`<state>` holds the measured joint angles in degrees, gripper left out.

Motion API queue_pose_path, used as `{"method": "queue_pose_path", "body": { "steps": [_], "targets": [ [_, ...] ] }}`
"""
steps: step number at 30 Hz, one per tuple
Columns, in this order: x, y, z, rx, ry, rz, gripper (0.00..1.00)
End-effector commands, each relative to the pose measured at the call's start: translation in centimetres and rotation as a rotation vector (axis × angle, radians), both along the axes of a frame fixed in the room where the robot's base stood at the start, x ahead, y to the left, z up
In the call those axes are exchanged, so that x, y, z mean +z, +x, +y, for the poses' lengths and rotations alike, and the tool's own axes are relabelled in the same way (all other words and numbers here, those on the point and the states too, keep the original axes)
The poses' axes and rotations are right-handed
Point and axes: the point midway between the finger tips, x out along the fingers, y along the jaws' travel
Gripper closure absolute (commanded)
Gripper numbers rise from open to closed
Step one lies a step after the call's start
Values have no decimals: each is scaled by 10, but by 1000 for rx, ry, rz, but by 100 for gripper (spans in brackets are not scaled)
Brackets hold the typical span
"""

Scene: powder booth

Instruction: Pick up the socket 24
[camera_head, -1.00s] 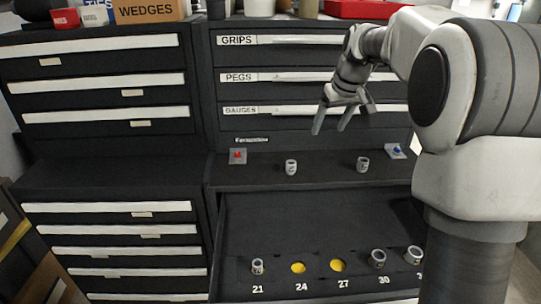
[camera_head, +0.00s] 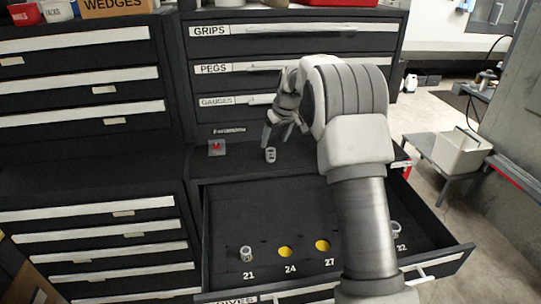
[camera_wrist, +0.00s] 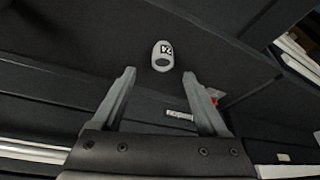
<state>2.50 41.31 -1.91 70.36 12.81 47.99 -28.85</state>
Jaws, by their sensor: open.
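A small grey socket (camera_head: 270,155) stands on the black ledge above the open drawer. It also shows in the wrist view (camera_wrist: 162,57), with a small tag that looks like 24 upside down, though it is hard to read. My gripper (camera_head: 277,137) is open and empty, with its fingers pointing down just above and beside this socket. In the wrist view my gripper (camera_wrist: 159,76) has its two fingers apart, with the socket beyond the tips, roughly centred between them. A second ledge socket is hidden by my arm.
The open drawer (camera_head: 228,208) has yellow empty spots at 24 (camera_head: 285,252) and 27 (camera_head: 322,245). A socket stands at 21 (camera_head: 246,253). A red-marked card (camera_head: 217,148) lies left on the ledge. The cabinet's upper drawers rise behind. Floor lies open at right.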

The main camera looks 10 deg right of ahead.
Motion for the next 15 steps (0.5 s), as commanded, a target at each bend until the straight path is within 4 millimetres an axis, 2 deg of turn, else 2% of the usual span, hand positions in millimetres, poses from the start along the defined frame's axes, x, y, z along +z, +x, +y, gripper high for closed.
{"method": "queue_pose_path", "body": {
  "steps": [8,15],
  "targets": [
    [-21,7,3,0,0,2,24],
    [-53,17,10,0,0,1,24]
  ]
}}
